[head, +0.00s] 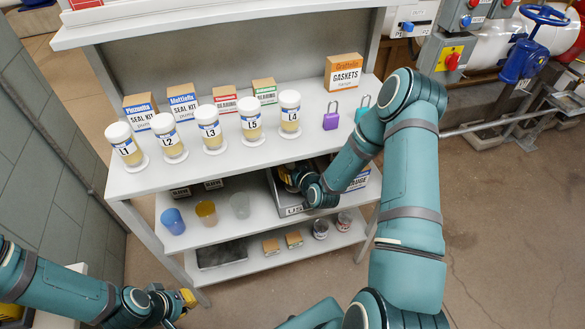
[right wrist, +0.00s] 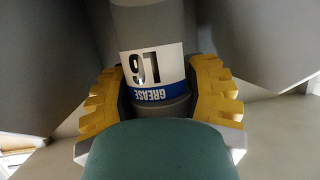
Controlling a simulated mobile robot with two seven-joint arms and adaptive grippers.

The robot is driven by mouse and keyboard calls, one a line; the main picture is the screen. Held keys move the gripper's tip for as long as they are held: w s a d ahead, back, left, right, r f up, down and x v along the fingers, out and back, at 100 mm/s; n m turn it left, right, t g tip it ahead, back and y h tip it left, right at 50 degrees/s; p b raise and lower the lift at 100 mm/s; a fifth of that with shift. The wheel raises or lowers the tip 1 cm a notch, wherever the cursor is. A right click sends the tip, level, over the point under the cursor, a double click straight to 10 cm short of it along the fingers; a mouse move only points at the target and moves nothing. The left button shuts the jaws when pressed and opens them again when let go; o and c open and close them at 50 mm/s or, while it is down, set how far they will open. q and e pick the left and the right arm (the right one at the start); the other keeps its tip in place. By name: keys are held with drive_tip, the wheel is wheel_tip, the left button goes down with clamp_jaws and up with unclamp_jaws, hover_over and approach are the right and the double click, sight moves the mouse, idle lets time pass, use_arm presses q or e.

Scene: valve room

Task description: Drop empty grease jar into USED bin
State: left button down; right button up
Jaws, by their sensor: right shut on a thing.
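My right gripper (head: 288,178) reaches over the grey USED bin (head: 293,211) on the shelf below the top one; my arm hides part of the bin and its label. In the right wrist view, the right gripper's yellow fingers (right wrist: 160,98) are shut on the grease jar (right wrist: 152,65), one on each side. The jar is grey with a white and blue GREASE label, which appears upside down. The grey surfaces around the jar look like bin walls. My left gripper (head: 186,299) is low at the left, away from the shelves; its opening is unclear.
Coloured cups (head: 206,213) stand left of the bin. Small cans (head: 321,229) sit on the bottom shelf.

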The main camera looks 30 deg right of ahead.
drive_tip(key=shift+f, duration=0.4)
drive_tip(key=shift+f, duration=0.15)
drive_tip(key=o, duration=1.1)
